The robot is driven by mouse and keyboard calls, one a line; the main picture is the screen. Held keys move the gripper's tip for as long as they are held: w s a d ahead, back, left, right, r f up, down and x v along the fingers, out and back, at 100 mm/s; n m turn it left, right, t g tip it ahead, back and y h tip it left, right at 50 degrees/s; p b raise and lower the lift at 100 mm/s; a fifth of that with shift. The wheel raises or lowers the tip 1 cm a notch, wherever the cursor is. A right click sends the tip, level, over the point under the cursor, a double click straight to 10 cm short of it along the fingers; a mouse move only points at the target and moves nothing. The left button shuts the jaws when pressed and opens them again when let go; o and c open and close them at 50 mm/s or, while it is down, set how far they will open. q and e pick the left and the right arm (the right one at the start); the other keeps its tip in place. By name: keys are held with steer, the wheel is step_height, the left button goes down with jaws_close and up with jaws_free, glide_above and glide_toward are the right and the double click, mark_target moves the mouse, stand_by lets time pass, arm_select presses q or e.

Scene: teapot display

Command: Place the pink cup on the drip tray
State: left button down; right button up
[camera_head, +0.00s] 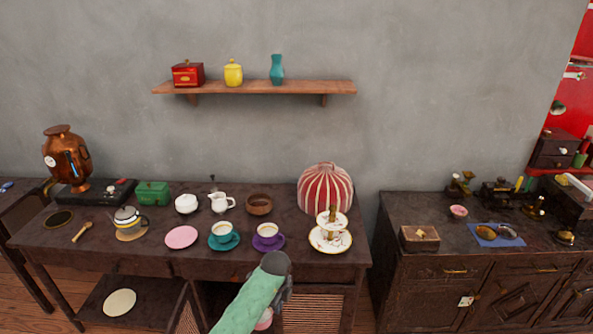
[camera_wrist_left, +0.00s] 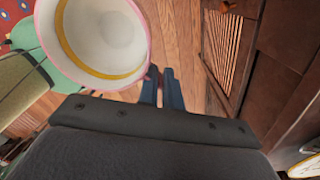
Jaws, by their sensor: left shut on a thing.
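The pink cup (camera_wrist_left: 98,35) shows large at the upper left of the left wrist view, with a pink rim, a white inside and a yellow ring. It looks empty. My left gripper (camera_wrist_left: 163,88) is shut beside the cup's rim; the grip is at the cup's side, and its exact contact is hidden. In the head view, a small part of the cup (camera_head: 264,320) shows below my left gripper (camera_head: 275,303), in front of the table's edge. A dark round disc (camera_head: 58,219), apparently the drip tray, lies on the table in front of the copper samovar (camera_head: 66,160).
A wooden scoop (camera_head: 82,231) lies beside the disc.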

arm_select(q)
steer(key=s+d+r+n, duration=0.4)
steer(key=s+r+n, duration=0.15)
steer(key=n, duration=0.85)
steer(key=s+d+r+n, duration=0.35)
steer(key=r+n, duration=0.25)
steer(key=n, duration=0.8)
steer(key=s+a+r+m, duration=0.3)
steer(key=a, duration=0.4)
steer(key=s+a+r+m, duration=0.2)
steer(key=s+a, duration=0.1)
steer(key=a, duration=0.4)
steer(key=w+a+r, duration=0.5)
steer(key=a, duration=0.3)
